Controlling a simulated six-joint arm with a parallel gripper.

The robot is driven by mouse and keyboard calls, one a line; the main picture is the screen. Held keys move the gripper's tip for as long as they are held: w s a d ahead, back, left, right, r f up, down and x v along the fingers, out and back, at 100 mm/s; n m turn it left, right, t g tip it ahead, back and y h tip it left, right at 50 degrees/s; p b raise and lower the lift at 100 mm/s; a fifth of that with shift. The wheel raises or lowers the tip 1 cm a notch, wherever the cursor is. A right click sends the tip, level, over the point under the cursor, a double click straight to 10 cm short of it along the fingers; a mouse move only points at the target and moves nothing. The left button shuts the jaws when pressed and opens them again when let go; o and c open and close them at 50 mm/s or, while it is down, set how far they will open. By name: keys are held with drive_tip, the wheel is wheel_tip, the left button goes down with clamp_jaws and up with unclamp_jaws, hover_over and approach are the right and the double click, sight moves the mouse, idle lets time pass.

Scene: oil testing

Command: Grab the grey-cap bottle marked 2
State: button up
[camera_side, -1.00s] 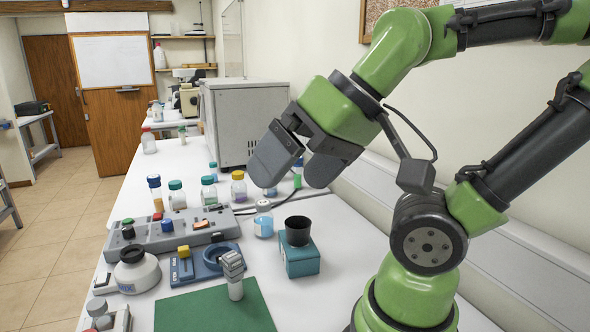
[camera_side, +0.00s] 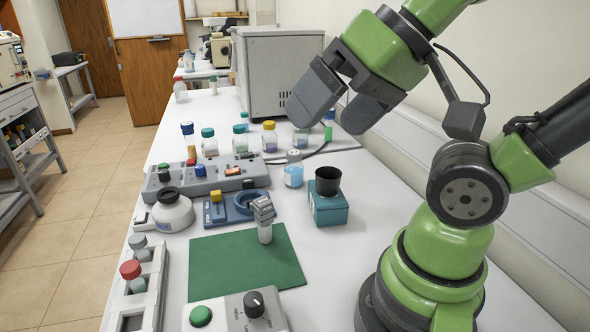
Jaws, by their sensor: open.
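My gripper (camera_side: 331,114) is open and empty, raised above the bench to the right of the grey box-shaped machine. A small grey-cap bottle (camera_side: 138,249) stands in the white rack (camera_side: 152,291) at the lower left, just behind a red-cap bottle (camera_side: 132,278). Another bottle with a light grey cap and pale blue contents (camera_side: 293,175) stands mid-bench, nearer to my gripper. No number is readable on either grey-cap bottle, so I cannot tell which is marked 2. My gripper touches neither.
A teal box (camera_side: 329,208) with a black cup on it stands right of the pale blue bottle. A green mat (camera_side: 220,266) holds a grey-topped device. A grey control strip (camera_side: 205,179) and several capped bottles stand behind. A control box (camera_side: 235,316) sits in front.

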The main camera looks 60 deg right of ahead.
drive_tip(key=shift+c, duration=0.6)
drive_tip(key=m+g+h, duration=0.4)
drive_tip(key=m+h, duration=0.2)
hover_over(294, 152)
drive_tip(key=s+a, duration=0.2)
wheel_tip(294, 152, down, 17)
drive_tip(key=shift+y, duration=0.3)
drive_tip(key=x, duration=0.4)
drive_tip(key=shift+w+f, duration=0.1)
drive_tip(key=shift+f, duration=0.2)
drive_tip(key=x, duration=0.5)
drive_tip(key=shift+f, duration=0.35)
